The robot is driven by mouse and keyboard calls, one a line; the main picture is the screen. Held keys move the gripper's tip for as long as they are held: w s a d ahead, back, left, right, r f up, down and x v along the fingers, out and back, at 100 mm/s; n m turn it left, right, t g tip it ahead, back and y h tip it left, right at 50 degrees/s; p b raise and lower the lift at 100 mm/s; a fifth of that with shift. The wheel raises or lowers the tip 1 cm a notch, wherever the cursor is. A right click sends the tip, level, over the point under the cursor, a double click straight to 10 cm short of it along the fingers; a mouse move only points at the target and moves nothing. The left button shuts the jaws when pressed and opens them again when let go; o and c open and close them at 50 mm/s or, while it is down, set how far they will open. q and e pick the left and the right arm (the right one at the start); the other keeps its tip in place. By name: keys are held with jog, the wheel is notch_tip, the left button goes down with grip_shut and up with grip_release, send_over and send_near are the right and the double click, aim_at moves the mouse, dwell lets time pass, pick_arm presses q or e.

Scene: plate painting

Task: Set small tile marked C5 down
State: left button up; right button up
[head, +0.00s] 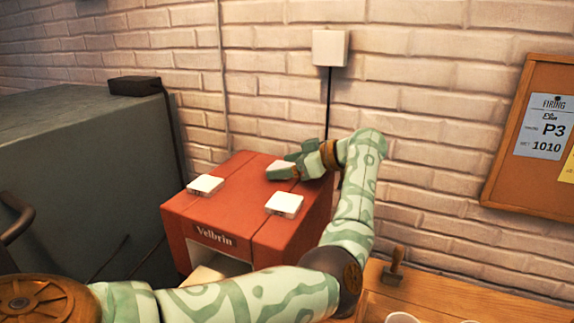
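A red box labelled "Velbrin" (228,214) stands against the brick wall. One small white tile (205,185) lies on its top at the left and another (284,204) at the front right. A third pale tile (279,164) shows at the back right of the top, partly hidden by my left gripper (276,172). The gripper's fingers are at that tile, just over the box top; I cannot tell whether they grip it. No C5 mark is readable on any tile. My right gripper is not in view.
A wooden table (440,297) with a wooden-handled stamp (394,270) and white cups (402,317) lies to the right. A large grey cabinet (85,175) stands at the left. A cork board (530,185) hangs at the right. The middle of the box top is clear.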

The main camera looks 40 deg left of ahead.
pick_arm(q)
jog(key=shift+r, duration=0.1)
jog(key=v, duration=1.2)
jog(key=shift+p, duration=0.35)
jog(key=shift+r, duration=0.1)
